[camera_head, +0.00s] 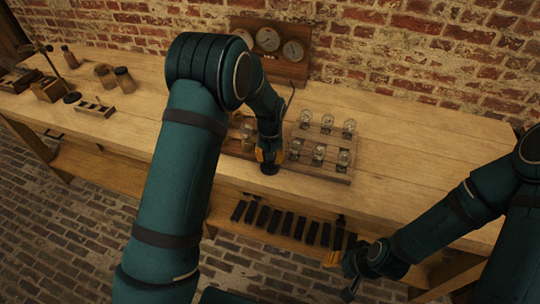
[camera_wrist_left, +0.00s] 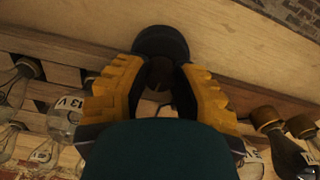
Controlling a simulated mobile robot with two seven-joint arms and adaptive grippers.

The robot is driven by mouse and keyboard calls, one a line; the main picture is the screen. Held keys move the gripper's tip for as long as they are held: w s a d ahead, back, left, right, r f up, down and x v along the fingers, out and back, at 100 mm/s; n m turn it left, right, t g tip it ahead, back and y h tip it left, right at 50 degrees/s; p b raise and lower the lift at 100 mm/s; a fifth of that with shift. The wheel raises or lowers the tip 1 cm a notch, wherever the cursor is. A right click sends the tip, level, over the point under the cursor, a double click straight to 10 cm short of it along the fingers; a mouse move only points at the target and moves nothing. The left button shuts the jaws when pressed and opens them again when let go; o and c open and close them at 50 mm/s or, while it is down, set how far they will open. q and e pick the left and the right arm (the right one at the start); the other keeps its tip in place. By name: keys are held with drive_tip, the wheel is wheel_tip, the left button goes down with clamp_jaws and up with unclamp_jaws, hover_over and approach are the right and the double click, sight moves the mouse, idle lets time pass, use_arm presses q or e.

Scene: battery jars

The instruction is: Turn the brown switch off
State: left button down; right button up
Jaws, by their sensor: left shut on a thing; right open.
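My left gripper (camera_head: 268,158) reaches down over the middle of the bench, at the left side of the bulb board. In the left wrist view its yellow fingers (camera_wrist_left: 160,82) are closed on the dark brown stem of a switch handle (camera_wrist_left: 158,74). The switch's base is mostly hidden by my gripper and arm. My right gripper (camera_head: 343,272) is open, in front of the bench's front edge, low at the right.
The wooden board with several glass bulbs (camera_head: 318,172) stands right beside my left gripper. A panel with three dials (camera_head: 268,42) is against the brick wall. Several black bars (camera_head: 285,222) line the lower shelf. The bench's right part is clear.

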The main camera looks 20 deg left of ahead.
use_arm(q)
drive_tip(key=shift+n, duration=0.6)
drive_tip(key=c, duration=0.7)
unclamp_jaws()
wheel_tip(320, 180, up, 12)
drive_tip(key=shift+s+f, duration=0.1)
idle(0.3)
